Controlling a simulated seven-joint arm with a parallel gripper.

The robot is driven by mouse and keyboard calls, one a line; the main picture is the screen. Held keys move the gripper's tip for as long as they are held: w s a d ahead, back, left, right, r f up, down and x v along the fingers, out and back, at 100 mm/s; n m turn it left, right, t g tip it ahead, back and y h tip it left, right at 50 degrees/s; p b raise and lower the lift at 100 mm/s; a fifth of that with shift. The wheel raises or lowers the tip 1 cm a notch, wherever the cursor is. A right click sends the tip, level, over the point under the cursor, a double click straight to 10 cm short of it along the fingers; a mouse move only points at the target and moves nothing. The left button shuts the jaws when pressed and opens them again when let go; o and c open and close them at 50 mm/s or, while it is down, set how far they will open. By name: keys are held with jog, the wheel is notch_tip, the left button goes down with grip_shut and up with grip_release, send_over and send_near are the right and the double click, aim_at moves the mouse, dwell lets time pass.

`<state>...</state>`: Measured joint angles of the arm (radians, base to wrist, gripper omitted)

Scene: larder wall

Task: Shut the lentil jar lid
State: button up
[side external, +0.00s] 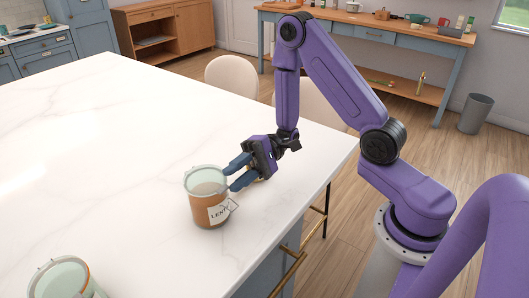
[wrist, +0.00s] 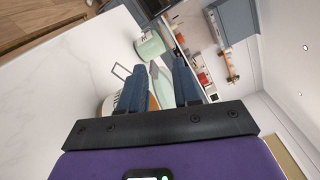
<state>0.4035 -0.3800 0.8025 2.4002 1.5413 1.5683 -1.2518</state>
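The lentil jar (side external: 205,212) stands upright on the white table in the side external view, with orange-brown contents, a pale green glass rim and a white label starting "LEN". A wire clasp sticks out at its right side. In the wrist view the jar (wrist: 108,106) is partly hidden behind the left finger. My gripper (side external: 231,179) is beside the jar's upper right side, its two blue fingers spread apart. In the wrist view a gap shows between the fingers (wrist: 158,66), with nothing clearly held. I cannot clearly make out the lid or its angle; the fingers hide part of that area.
Another pale green jar (side external: 60,280) stands at the near left of the table (side external: 100,150). The table is otherwise largely clear. Two pale chairs (side external: 232,78) stand beyond its far edge. A wooden bench (side external: 350,18) and a grey bin (side external: 475,114) are farther off.

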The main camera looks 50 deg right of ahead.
jog(key=d, duration=1.3)
jog(key=s+a+r+n+h, duration=0.2)
jog(key=s+n+h, duration=0.6)
jog(key=s, duration=0.1)
jog(key=s+a+r+n+h, duration=0.2)
jog(key=s+n+h, duration=0.6)
jog(key=s+h, duration=0.1)
jog(key=shift+s+a+n+h, duration=0.15)
jog(key=shift+s+n+h, duration=0.2)
jog(key=shift+s, duration=0.45)
dwell(0.8)
